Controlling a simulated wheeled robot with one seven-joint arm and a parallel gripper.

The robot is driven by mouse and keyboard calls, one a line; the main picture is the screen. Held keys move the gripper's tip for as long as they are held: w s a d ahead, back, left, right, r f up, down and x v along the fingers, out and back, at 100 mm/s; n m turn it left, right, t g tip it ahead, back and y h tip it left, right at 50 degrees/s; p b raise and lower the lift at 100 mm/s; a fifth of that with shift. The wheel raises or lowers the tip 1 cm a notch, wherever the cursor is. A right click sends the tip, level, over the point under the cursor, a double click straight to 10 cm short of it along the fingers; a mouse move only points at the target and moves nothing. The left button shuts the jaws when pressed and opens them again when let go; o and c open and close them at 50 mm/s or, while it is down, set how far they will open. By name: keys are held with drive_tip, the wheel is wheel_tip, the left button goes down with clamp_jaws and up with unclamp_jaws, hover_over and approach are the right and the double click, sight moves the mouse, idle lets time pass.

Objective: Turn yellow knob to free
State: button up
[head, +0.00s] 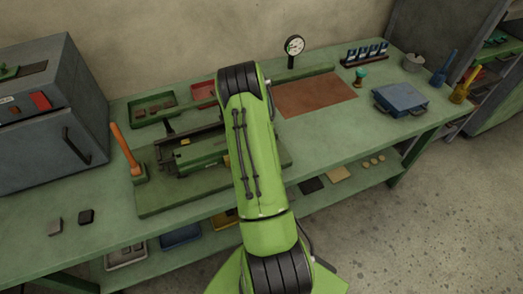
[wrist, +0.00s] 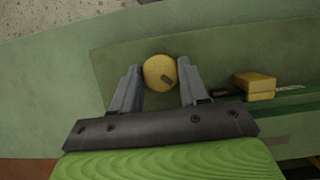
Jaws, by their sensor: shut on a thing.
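The yellow knob (wrist: 158,70) is round with a small dark mark on its face. In the wrist view it sits between the two fingertips of my gripper (wrist: 159,80), which is shut on it. A green plate lies beneath the knob. In the head view my green arm covers the gripper and the knob. The markings for the knob's positions cannot be read.
A yellow block (wrist: 255,86) lies right of the gripper in the wrist view. On the green bench (head: 330,140) stand a dial gauge (head: 293,46), a blue case (head: 400,98) and a grey cabinet (head: 50,115). A brown mat (head: 315,96) lies clear behind my arm.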

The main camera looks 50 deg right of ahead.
drive_tip(key=o, duration=1.1)
drive_tip(key=shift+c, duration=0.2)
drive_tip(key=shift+r, duration=0.1)
drive_tip(key=p+v, duration=0.3)
drive_tip(key=v, duration=1.2)
drive_tip(key=shift+r, duration=0.3)
drive_tip(key=shift+w, duration=0.1)
